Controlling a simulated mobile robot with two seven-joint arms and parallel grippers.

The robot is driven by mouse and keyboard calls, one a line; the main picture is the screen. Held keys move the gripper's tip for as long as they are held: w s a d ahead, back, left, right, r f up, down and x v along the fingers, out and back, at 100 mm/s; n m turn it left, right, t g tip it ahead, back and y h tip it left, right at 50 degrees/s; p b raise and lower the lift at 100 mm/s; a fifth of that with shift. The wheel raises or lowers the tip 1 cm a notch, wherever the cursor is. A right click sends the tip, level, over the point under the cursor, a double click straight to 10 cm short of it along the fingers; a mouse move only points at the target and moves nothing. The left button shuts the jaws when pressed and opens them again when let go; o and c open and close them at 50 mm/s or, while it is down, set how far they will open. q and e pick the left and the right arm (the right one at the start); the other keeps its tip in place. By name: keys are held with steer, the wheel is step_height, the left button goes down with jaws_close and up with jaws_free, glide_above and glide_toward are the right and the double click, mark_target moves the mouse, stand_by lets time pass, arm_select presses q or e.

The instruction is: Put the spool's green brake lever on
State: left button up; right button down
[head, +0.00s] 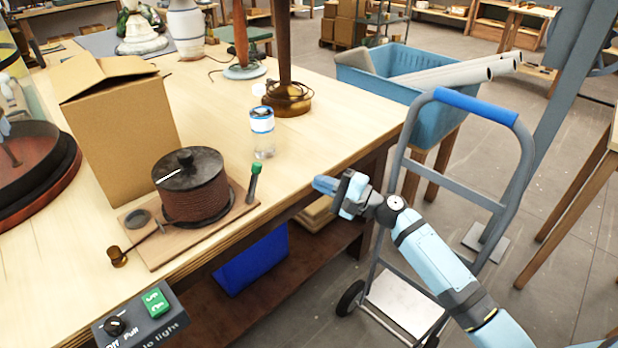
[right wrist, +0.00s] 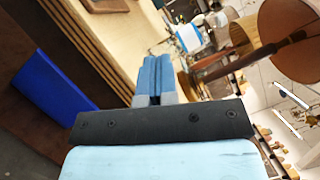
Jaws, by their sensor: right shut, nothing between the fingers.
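The spool (head: 193,195) of brown cord has a black top with a knob and sits on a wooden board (head: 160,255) near the table's front edge. The brake lever (head: 255,170) has a green tip on a dark stem. It stands nearly upright at the board's right side, leaning slightly right, apart from the cord. My right gripper (head: 326,184) is shut and empty, out past the table edge, to the right of the lever. In the right wrist view its blue fingers (right wrist: 154,78) are pressed together, and the spool and lever are not seen. My left gripper is not in view.
A cardboard box (head: 125,130) stands behind the spool. A clear bottle (head: 262,135) and a brass lamp base (head: 287,98) stand farther back. A hand truck (head: 475,107) and a blue tub (head: 375,85) are to the right. A switch box (head: 140,315) is in front.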

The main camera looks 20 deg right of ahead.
mark_target(253, 183)
steer(key=x, duration=0.3)
steer(key=s+a+p+x, duration=0.1)
steer(key=x, duration=0.3)
steer(key=r+x, duration=0.1)
steer(key=x, duration=0.2)
steer(key=shift+a+p, duration=0.3)
steer(key=shift+a+r, duration=0.1)
steer(key=shift+a, duration=0.4)
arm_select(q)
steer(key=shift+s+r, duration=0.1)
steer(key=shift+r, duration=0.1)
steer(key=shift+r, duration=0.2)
arm_select(e)
steer(key=shift+s+r, duration=0.1)
steer(key=shift+a+r+p, duration=0.1)
steer(key=shift+p, duration=0.25)
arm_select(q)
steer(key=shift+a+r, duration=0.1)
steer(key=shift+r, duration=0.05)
arm_select(e)
steer(key=shift+a+n, duration=0.1)
steer(key=shift+n, duration=0.3)
